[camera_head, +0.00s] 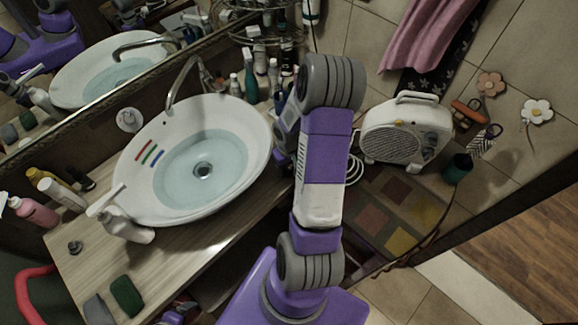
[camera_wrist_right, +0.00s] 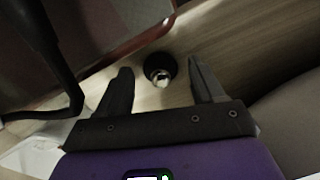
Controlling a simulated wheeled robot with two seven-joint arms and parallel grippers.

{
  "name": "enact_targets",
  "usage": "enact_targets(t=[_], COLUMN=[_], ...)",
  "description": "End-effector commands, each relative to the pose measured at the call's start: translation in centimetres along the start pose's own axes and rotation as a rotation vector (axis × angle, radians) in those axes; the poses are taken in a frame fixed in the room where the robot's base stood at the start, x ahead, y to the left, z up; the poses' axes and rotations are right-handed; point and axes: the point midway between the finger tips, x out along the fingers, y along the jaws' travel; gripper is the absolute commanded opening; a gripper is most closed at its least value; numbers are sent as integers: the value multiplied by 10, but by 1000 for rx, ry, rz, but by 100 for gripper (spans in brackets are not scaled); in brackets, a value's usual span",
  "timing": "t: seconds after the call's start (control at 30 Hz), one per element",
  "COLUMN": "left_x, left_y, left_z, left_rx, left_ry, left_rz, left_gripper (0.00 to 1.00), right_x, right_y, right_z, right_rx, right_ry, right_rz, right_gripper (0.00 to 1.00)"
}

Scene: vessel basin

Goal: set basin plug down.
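The basin plug (camera_wrist_right: 160,68), a dark round disc with a shiny metal knob, shows in the right wrist view on a wooden surface. My right gripper (camera_wrist_right: 165,82) is open, with one dark finger on each side of the plug. Gaps show between the plug and both fingers. In the head view my right arm bends over beside the basin and hides most of that gripper. The white oval basin (camera_head: 129,183) holds water, with a round drain (camera_head: 203,170) at its bottom. My left gripper is not in view.
A small dark round item (camera_head: 75,247) lies on the wooden counter (camera_head: 165,262) at the left. A white pump bottle (camera_head: 128,229) stands by the basin. A green sponge (camera_head: 126,296) lies near the front edge. Bottles crowd behind the tap (camera_head: 184,78). A white heater (camera_head: 405,130) stands right.

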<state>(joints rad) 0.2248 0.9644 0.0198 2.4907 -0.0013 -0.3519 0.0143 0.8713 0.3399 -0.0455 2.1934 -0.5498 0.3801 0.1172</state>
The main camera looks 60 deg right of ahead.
Motion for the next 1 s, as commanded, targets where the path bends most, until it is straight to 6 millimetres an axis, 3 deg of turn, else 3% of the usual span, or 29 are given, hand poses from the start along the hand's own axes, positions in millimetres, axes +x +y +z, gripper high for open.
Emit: enact_targets(t=[0.3, 0.7, 1.0], left_x=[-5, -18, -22], left_y=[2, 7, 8], left_z=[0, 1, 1], left_rx=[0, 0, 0], left_ry=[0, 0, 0], left_rz=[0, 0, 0], left_gripper=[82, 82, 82], right_x=[-6, -88, -122], right_y=[0, 0, 0], right_z=[0, -1, 0], right_rx=[0, 1, -1], right_ry=[0, 6, 2], right_rz=[0, 2, 1], right_gripper=[67, 67, 67])
